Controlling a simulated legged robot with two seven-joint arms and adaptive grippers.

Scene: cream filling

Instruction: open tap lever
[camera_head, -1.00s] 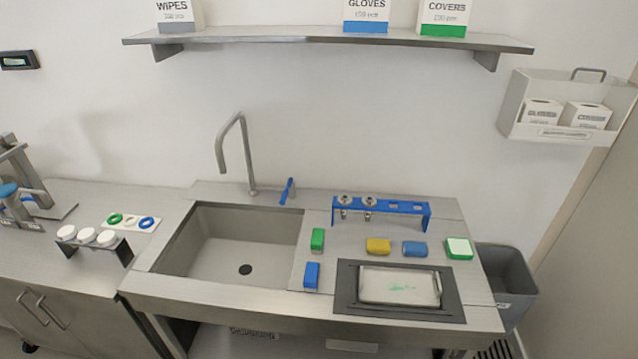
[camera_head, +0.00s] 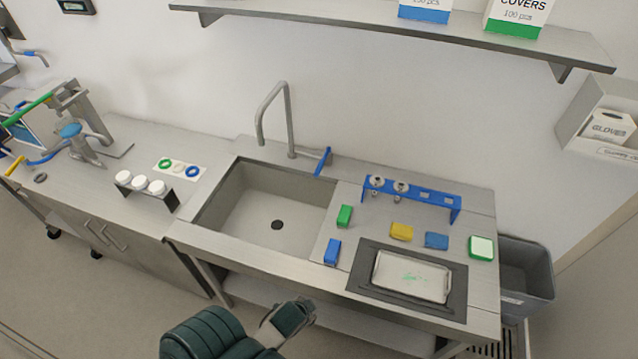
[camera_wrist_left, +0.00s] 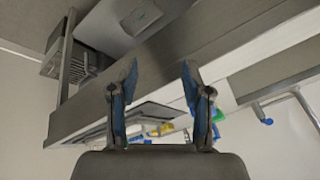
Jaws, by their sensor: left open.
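The grey gooseneck tap (camera_head: 277,118) stands behind the sink (camera_head: 262,215). Its blue lever (camera_head: 323,161) is at the right of the tap base and slants up to the right. In the left wrist view, a tap (camera_wrist_left: 290,100) with a blue-ended part (camera_wrist_left: 267,121) shows tilted at the right edge. My left gripper (camera_wrist_left: 154,80) is open and empty, its two fingers apart. It is well away from the lever. In the head view only a dark green and grey part of my arm shows at the bottom; its fingertips cannot be made out. My right gripper is not in view.
A blue rack (camera_head: 412,194) stands right of the lever. Green, yellow and blue blocks and a metal tray (camera_head: 411,277) lie on the right counter. White-capped jars (camera_head: 141,183) stand left of the sink. A shelf (camera_head: 400,30) hangs above. The space over the sink is clear.

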